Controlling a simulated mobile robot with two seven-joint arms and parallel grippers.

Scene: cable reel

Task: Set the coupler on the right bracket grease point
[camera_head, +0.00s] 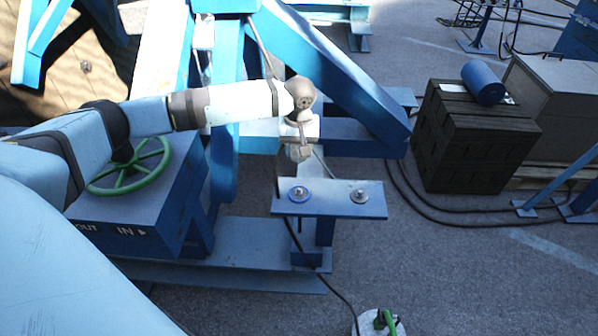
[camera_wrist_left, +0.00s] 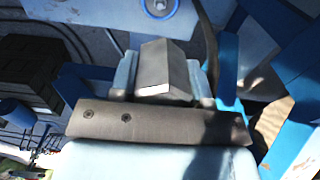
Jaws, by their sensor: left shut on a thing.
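My left gripper (camera_head: 301,152) comes in from the left and points down above the left part of a blue bracket shelf (camera_head: 330,208). It is shut on a grey block-like piece, apparently the coupler (camera_wrist_left: 165,72), which sits between the fingers in the left wrist view. The shelf carries two round fittings. The left fitting (camera_head: 299,194) has a blue ring and lies below the gripper, apart from it; it also shows at the top of the left wrist view (camera_wrist_left: 160,5). The right fitting (camera_head: 360,196) is plain grey. The coupler's lower end is hard to make out. My right gripper is out of view.
A dark hose (camera_head: 333,282) hangs past the shelf to a pale round object with a green part (camera_head: 386,321) on the ground. Blue frame beams (camera_head: 335,70) rise behind the gripper. A green handwheel (camera_head: 128,170) is at left. A dark crate (camera_head: 470,145) stands at right.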

